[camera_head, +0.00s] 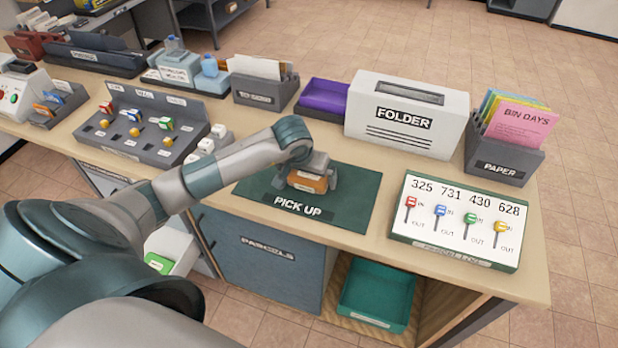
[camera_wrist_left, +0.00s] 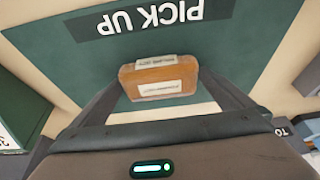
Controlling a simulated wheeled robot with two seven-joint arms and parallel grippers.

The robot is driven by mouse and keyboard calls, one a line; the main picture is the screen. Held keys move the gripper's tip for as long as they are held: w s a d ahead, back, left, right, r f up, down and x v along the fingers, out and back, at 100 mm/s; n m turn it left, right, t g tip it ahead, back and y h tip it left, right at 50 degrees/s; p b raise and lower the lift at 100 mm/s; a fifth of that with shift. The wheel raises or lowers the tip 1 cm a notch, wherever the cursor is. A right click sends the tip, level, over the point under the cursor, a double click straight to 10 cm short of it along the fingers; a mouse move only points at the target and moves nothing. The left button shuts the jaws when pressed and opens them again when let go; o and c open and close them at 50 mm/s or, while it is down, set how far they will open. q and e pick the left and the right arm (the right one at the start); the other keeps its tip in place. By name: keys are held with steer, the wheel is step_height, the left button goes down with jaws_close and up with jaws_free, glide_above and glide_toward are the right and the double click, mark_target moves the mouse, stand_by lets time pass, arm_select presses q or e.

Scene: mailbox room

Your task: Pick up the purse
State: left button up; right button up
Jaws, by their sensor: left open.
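An orange-brown purse (camera_head: 307,182) with a pale label lies on the dark green PICK UP mat (camera_head: 352,213) on the counter. In the left wrist view the purse (camera_wrist_left: 158,80) sits between the two spread fingers. My left gripper (camera_head: 306,184) is open, with one finger on each side of the purse; I cannot tell whether they touch it. The gripper's body hides part of the purse's far side in the head view. My right gripper is not in view.
A white FOLDER box (camera_head: 405,125) and a purple tray (camera_head: 322,96) stand behind the mat. A grey PAPER holder (camera_head: 502,163) and a board with coloured levers (camera_head: 457,218) are at the right. A grey key panel (camera_head: 150,127) is at the left. A teal bin (camera_head: 377,293) sits below.

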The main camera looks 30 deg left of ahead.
mark_target(308, 176)
arm_select(q)
steer(key=c, duration=0.9)
steer(key=shift+r, duration=0.15)
steer(key=shift+r+b, duration=0.6)
steer(key=shift+r, duration=0.2)
step_height(308, 176, up, 2)
steer(key=shift+r+b, duration=0.1)
steer(key=shift+b, duration=0.5)
steer(key=s+d+r+b, duration=0.1)
steer(key=d+r, duration=0.2)
steer(key=d, duration=0.2)
steer(key=s+d+r+b, duration=0.1)
steer(key=d+r+b, duration=0.1)
steer(key=d+r, duration=0.2)
steer(key=shift+s+d, duration=0.15)
steer(key=shift+d, duration=1.1)
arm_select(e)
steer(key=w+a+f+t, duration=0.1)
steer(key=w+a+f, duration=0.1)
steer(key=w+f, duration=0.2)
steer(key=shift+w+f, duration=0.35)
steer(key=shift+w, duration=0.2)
